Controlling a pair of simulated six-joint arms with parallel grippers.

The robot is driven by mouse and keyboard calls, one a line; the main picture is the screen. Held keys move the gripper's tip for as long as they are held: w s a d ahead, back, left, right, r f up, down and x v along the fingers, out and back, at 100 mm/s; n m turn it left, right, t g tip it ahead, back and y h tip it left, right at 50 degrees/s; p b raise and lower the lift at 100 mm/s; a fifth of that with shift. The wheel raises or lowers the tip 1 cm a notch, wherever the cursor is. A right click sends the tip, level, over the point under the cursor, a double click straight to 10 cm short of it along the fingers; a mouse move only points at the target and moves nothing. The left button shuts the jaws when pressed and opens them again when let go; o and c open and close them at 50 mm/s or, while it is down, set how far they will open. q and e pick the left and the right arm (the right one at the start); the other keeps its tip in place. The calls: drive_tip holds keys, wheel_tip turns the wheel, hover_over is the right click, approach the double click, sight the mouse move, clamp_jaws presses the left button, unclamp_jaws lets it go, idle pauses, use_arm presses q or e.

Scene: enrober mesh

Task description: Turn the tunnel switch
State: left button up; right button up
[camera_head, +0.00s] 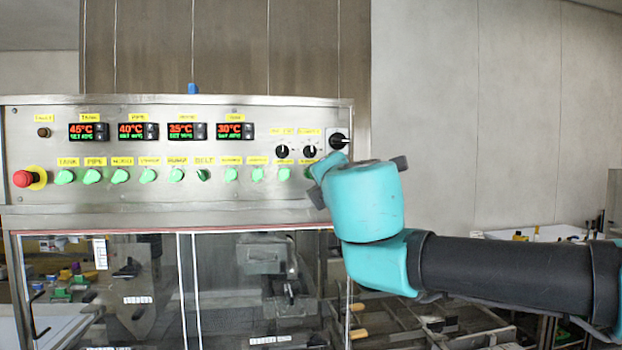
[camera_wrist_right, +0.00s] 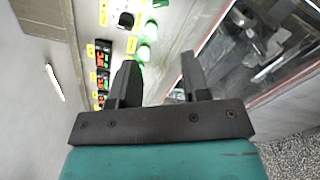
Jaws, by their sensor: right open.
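A row of green switches runs along the lower part of the steel control panel (camera_head: 150,190), each under a yellow label. The rightmost green switch (camera_head: 308,172) is partly hidden by my right arm. Most labels are too small to read, so I cannot tell which switch is the tunnel one. My right gripper (camera_wrist_right: 159,68) is open and empty in the right wrist view, its two dark fingers spread in front of the panel. Green switches (camera_wrist_right: 143,53) show near and beyond the left finger. My left gripper is not in view.
A red emergency button (camera_head: 23,179) is at the far left. Glass doors (camera_head: 110,290) lie below the panel.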

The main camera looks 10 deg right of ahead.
drive_tip(key=shift+w, duration=0.1)
drive_tip(key=w, duration=1.7)
drive_tip(key=shift+w+d, duration=0.15)
drive_tip(key=shift+d, duration=0.2)
drive_tip(key=shift+f, duration=0.1)
drive_tip(key=shift+c, duration=0.2)
drive_tip(key=c, duration=0.6)
